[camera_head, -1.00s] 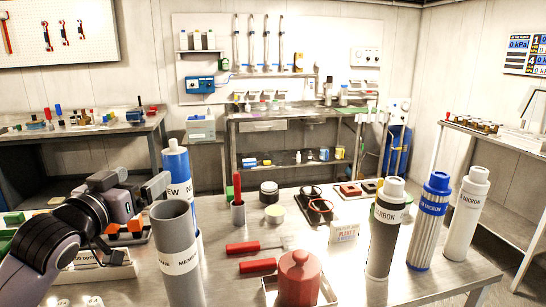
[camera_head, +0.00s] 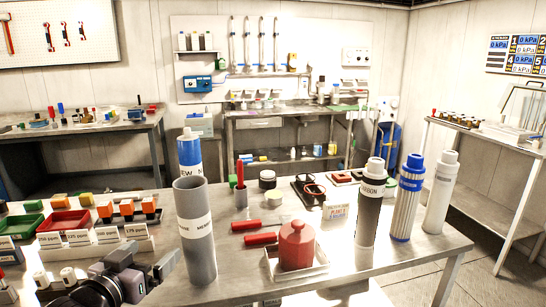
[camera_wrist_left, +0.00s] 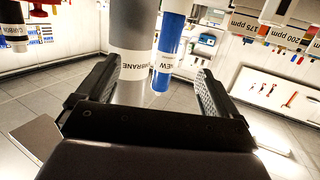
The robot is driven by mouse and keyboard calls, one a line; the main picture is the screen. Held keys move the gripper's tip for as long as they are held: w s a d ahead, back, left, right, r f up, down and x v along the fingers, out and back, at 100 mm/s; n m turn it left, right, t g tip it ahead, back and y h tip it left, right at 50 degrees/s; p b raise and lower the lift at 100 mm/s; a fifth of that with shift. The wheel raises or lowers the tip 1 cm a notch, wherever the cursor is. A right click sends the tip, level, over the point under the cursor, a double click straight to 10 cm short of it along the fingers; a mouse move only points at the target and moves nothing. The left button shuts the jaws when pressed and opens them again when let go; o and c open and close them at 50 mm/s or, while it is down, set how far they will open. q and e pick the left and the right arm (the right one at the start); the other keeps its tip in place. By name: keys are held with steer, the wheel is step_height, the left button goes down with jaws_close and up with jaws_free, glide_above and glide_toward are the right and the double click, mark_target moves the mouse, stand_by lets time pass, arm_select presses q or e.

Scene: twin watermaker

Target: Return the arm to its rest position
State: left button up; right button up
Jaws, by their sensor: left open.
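My left gripper (camera_head: 150,272) is low at the bottom of the head view, left of the grey tube labelled as a membrane (camera_head: 196,235). In the left wrist view, its two fingers (camera_wrist_left: 157,74) are spread wide with nothing held. That view is upside down. The grey membrane tube (camera_wrist_left: 131,30) and a blue-and-white cylinder labelled NEW (camera_wrist_left: 170,45) appear beyond the fingers, apart from them as far as I can tell. The blue cylinder (camera_head: 189,152) stands behind the grey tube in the head view. My right gripper is not in view.
Small bottles and coloured trays (camera_head: 65,222) with ppm labels lie left of the gripper. A red lidded jar (camera_head: 297,245) sits in a tray to the right. Three upright filter cartridges (camera_head: 408,198) stand at the table's right. Red-handled tools (camera_head: 262,238) lie mid-table.

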arm_select(q)
steer(key=s+d+f+g, duration=0.2)
steer(key=s+f, duration=1)
steer(key=f, duration=0.2)
steer(key=s+d+f+g, duration=0.2)
steer(key=s+f+g, duration=0.1)
steer(key=s+f, duration=1)
steer(key=shift+s+f+y, duration=0.3)
steer(key=shift+f+y, duration=0.1)
steer(key=shift+f, duration=0.3)
